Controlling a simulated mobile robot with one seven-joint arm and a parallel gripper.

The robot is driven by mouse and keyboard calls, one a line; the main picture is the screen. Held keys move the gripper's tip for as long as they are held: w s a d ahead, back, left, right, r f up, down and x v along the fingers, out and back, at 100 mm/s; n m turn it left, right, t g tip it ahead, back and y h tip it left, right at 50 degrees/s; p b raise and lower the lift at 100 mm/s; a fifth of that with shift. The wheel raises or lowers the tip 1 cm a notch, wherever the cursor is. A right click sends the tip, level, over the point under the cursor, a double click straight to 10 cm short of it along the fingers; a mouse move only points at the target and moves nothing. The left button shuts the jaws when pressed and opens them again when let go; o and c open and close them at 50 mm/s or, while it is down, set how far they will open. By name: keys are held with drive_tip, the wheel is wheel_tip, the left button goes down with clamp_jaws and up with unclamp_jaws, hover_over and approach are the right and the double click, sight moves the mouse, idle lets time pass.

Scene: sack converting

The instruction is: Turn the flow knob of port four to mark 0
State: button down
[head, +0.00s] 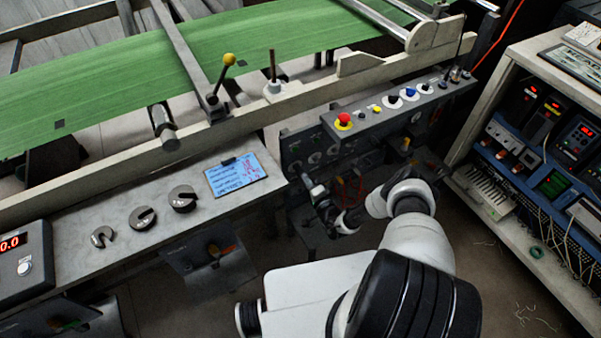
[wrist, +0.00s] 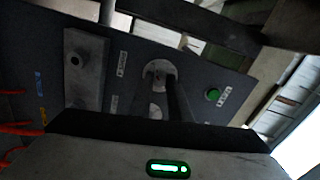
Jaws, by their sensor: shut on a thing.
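A dark control panel (head: 300,150) stands upright below the conveyor's front rail, and it fills much of the wrist view (wrist: 120,55). In the wrist view a round pale grey flow knob (wrist: 157,70) sits on this panel. My gripper (head: 308,184) reaches the panel from the front and is shut on this knob. The fingers hide part of the knob, and its pointer and scale marks cannot be read. White labels (wrist: 122,63) beside it are too blurred to show the port number.
A green button (wrist: 213,95) is right of the knob and a grey block (wrist: 84,65) left of it. Above the panel, a switch box carries a red emergency button (head: 344,120). A shelf of electronics (head: 540,150) stands at right. Orange cables (wrist: 20,128) hang at the wrist view's left edge.

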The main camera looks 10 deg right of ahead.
drive_tip(key=shift+n, duration=0.3)
drive_tip(key=c, duration=1.7)
unclamp_jaws()
drive_tip(key=shift+o, duration=0.2)
drive_tip(key=shift+s, duration=0.1)
